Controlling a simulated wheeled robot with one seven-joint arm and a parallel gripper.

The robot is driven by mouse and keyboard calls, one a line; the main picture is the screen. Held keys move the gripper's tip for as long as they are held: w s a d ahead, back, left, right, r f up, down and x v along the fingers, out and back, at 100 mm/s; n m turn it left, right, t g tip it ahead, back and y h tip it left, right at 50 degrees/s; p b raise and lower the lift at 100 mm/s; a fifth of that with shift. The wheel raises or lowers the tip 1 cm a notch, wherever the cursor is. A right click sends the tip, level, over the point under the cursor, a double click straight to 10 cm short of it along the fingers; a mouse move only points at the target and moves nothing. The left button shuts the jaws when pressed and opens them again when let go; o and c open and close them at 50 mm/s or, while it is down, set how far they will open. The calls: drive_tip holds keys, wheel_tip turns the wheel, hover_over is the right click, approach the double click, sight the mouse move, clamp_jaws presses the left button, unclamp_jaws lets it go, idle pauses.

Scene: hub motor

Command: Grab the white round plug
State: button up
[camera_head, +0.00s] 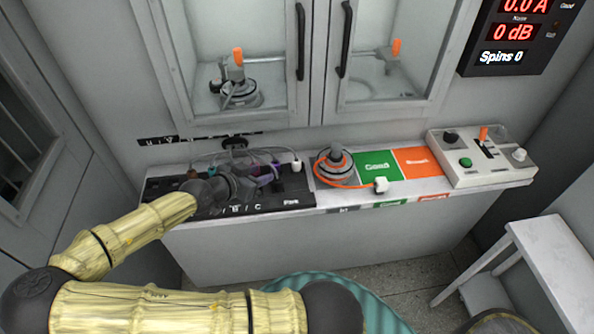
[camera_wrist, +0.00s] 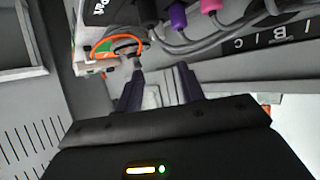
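A small white plug (camera_head: 297,166) stands at the right end of the black panel (camera_head: 290,200), above the "Park" label. A second white plug-like end (camera_head: 381,184), on the orange cable, lies near the front edge of the green "Good" area. I cannot tell for sure which is round. My gripper (camera_head: 250,187) is over the black panel, left of both white ends. In the wrist view my gripper (camera_wrist: 160,82) has its fingers apart, with no plug seen between them. A purple plug (camera_wrist: 178,16) and a pink plug (camera_wrist: 210,5) are beyond the fingers. No white plug is clear there.
Grey cables (camera_head: 215,155) run behind the panel. A motor with an orange cable (camera_head: 335,165) stands right of the panel. A control box (camera_head: 480,157) is at the right end of the bench. Glass cabinet doors (camera_head: 235,60) close off the back.

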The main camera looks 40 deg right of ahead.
drive_tip(key=b, duration=0.3)
approach(294, 163)
drive_tip(key=x, duration=0.4)
drive_tip(key=shift+w+d, duration=0.3)
drive_tip(key=shift+w, duration=0.05)
idle(0.3)
drive_tip(key=shift+s+x, duration=0.2)
drive_tip(key=shift+x, duration=2.45)
drive_tip(key=shift+f, duration=0.1)
drive_tip(key=c, duration=0.8)
